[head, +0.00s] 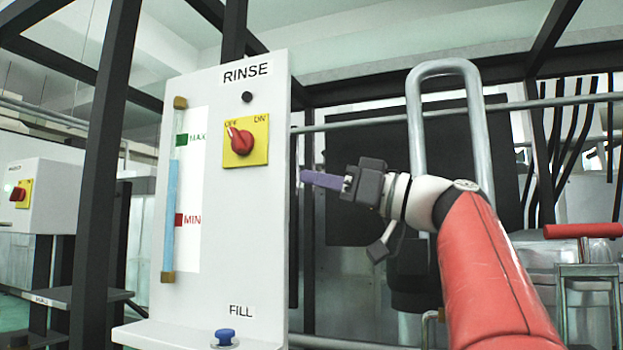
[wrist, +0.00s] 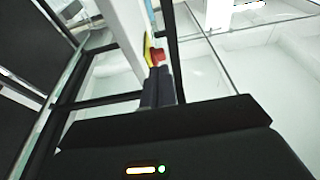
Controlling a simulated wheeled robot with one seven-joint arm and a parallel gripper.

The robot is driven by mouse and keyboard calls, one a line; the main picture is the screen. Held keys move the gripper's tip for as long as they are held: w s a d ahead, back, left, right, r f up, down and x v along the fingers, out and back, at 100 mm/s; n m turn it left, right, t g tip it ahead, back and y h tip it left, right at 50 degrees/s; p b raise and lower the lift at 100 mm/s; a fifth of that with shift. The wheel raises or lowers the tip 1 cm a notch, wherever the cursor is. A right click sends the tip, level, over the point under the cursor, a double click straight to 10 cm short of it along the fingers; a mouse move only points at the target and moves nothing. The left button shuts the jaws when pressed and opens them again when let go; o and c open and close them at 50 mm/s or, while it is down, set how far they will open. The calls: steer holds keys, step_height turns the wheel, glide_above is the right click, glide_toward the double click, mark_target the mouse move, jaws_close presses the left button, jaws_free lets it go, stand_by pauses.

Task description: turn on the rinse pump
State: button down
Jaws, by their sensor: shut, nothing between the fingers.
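The white RINSE panel (head: 222,270) stands upright left of centre in the head view. It carries a red rotary knob (head: 241,141) on a yellow plate (head: 260,152) marked OFF and ON. The knob's pointer is tilted toward OFF. A dark round indicator (head: 247,97) sits above the plate. My gripper (head: 303,176) is shut and empty, to the right of the panel's edge and a little lower than the knob, apart from the knob. In the wrist view the red knob (wrist: 158,56) and yellow plate (wrist: 148,50) show just beyond my fingertips (wrist: 160,72).
A level tube (head: 171,215) with MAX and MIN marks is on the panel's left. A blue FILL button (head: 224,336) is at the bottom. A grey bent pipe (head: 414,120) stands behind my arm. Another white box with a red knob (head: 18,194) is at far left.

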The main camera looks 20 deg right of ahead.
step_height(320, 180, up, 7)
steer(key=s+d+p, duration=0.1)
steer(key=p, duration=0.5)
steer(key=shift+s+d+f+p, duration=0.15)
steer(key=shift+d+p, duration=0.1)
steer(key=shift+p, duration=0.15)
steer(key=p, duration=0.4)
glide_toward(239, 140)
steer(key=r, duration=0.2)
steer(key=w+a+r, duration=0.1)
steer(key=shift+w+r, duration=0.1)
steer(key=shift+r, duration=0.3)
steer(key=shift+w+a+f, duration=0.4)
steer(key=shift+w+a, duration=0.2)
steer(key=shift+w+a+f, duration=0.45)
steer(key=shift+w+a, duration=0.1)
steer(key=shift+w, duration=0.05)
steer(key=shift+w+a+f, duration=0.3)
